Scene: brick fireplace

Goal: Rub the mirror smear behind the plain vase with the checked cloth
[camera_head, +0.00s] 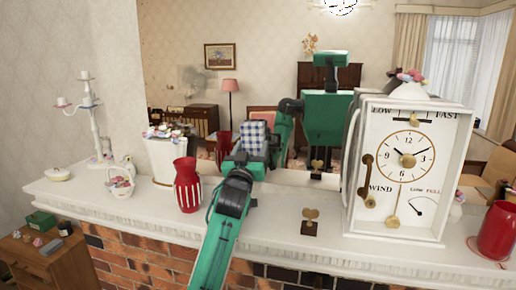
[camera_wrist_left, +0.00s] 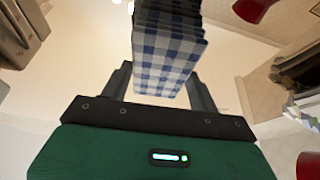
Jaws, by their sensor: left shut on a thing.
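My left gripper (camera_head: 250,158) is shut on the blue-and-white checked cloth (camera_head: 254,138), which stands up from the jaws in front of the mirror (camera_head: 270,60). The cloth (camera_wrist_left: 165,55) fills the space between the fingers in the left wrist view (camera_wrist_left: 160,88). I cannot tell whether the cloth touches the glass. A faint grey smear (camera_head: 197,81) shows on the mirror, left of and above the cloth. A plain white vase (camera_head: 168,158) with flowers stands on the mantel below and left of that smear. My right gripper is not in view.
A red striped vase (camera_head: 187,186) stands close left of my left arm. A white basket (camera_head: 120,182) and candelabrum (camera_head: 97,120) are further left. A small figure (camera_head: 310,222), a large white clock (camera_head: 400,170) and a red jar (camera_head: 497,230) stand to the right.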

